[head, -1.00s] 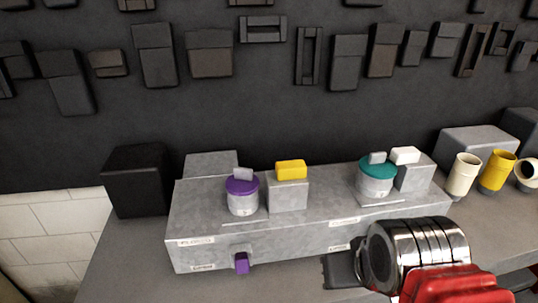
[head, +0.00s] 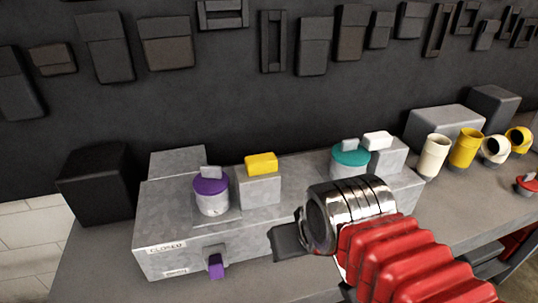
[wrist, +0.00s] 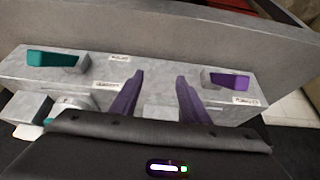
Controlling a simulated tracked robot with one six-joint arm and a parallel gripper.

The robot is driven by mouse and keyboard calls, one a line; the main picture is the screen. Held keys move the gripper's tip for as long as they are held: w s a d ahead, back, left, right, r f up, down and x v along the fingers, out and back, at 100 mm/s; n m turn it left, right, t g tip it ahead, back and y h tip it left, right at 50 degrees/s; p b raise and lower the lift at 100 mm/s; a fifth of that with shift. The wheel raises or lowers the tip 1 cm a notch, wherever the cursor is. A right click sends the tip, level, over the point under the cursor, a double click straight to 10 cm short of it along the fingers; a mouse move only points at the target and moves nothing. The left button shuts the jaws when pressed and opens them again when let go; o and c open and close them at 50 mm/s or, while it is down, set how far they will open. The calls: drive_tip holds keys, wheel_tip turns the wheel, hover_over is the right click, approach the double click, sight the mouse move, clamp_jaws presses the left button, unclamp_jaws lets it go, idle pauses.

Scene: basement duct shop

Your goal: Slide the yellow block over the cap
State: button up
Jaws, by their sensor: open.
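The yellow block (head: 261,163) rests on a grey pedestal (head: 259,188) on the long grey box (head: 205,247). Left of it stands a grey jar with a purple cap (head: 210,185) with a grey tab on top. A second jar with a teal cap (head: 350,155) stands to the right, beside a white block (head: 377,140). My gripper (wrist: 160,76) is open and empty, its purple fingers apart over the box in the wrist view. In the head view its dark body (head: 288,242) is in front of the box, right of the yellow block. The yellow block is not visible in the wrist view.
A purple handle (head: 216,266) sticks out of the box front, near a label reading "CLOSED". A teal handle (wrist: 52,59) shows in the wrist view. A black cube (head: 98,184) stands left; cream and yellow tubes (head: 467,147) stand right. Dark fittings hang on the wall.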

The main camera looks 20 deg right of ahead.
drive_tip(key=shift+o, duration=0.8)
drive_tip(key=shift+w+r, duration=0.25)
drive_tip(key=shift+r, duration=0.15)
drive_tip(key=w+r+m+g, duration=0.1)
drive_tip(key=w+r+m, duration=0.2)
drive_tip(key=w+r+m+g+y, duration=0.1)
drive_tip(key=w+r+m, duration=0.2)
drive_tip(key=r, duration=0.1)
drive_tip(key=w+r+m, duration=0.3)
drive_tip(key=w+r, duration=0.1)
drive_tip(key=shift+d+r+g+y, duration=0.2)
drive_tip(key=shift+d+g+y, duration=0.1)
drive_tip(key=shift+d+g, duration=0.1)
drive_tip(key=m+g+y, duration=0.3)
drive_tip(key=m, duration=0.6)
approach(267, 157)
drive_tip(key=v, duration=0.4)
drive_tip(key=shift+r, duration=0.1)
drive_tip(key=x, duration=1.3)
drive_tip(key=shift+w+a+f, duration=0.1)
drive_tip(key=shift+f, duration=0.3)
clamp_jaws()
